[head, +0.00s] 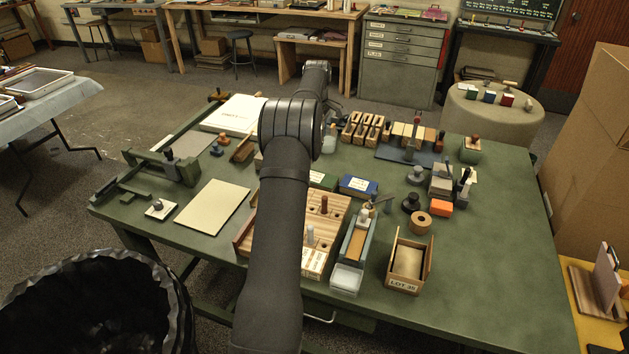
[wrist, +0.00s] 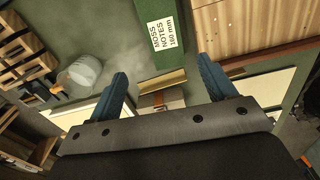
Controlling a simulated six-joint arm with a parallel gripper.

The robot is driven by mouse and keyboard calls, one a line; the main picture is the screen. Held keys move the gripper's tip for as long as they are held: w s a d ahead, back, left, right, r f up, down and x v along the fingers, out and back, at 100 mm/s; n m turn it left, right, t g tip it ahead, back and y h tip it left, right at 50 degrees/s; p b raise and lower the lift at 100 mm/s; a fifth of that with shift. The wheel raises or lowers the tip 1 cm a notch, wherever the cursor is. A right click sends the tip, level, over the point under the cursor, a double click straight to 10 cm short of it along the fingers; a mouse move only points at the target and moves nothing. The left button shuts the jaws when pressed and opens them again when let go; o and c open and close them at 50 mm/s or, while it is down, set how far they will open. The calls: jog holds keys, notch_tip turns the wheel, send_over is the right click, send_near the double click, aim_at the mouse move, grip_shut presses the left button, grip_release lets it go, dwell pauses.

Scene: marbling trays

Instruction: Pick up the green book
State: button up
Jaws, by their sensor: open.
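The green book (wrist: 163,35) lies at the top middle of the wrist view. It has a white label reading "MOSS NOTES 160 mm", and the top of the picture cuts it off. In the head view a part of the green book (head: 322,181) shows just right of my arm, beside a blue box; my arm hides the rest. My gripper (wrist: 165,84) is open in the wrist view, with its two blue fingers spread and nothing between them. The book lies beyond the fingertips, apart from them. My arm hides the gripper in the head view.
Close around the book are a wooden block (wrist: 235,25) and, in the head view, a blue box (head: 358,186). A wooden rack (head: 327,215), a grey-blue tray (head: 346,279) and a "LOT 35" box (head: 404,286) stand in front. The table's right front is clear.

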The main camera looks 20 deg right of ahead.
notch_tip(320, 180, down, 11)
jog(key=shift+r, duration=0.15)
jog(key=shift+w+a+f, duration=0.1)
jog(key=shift+a+f, duration=0.1)
jog(key=shift+f, duration=1.15)
jog(key=shift+a+f, duration=0.15)
jog(key=shift+f, duration=1.2)
jog(key=shift+c, duration=0.3)
jog(key=c, duration=0.7)
jog(key=shift+c, duration=0.5)
jog(key=shift+r, duration=0.15)
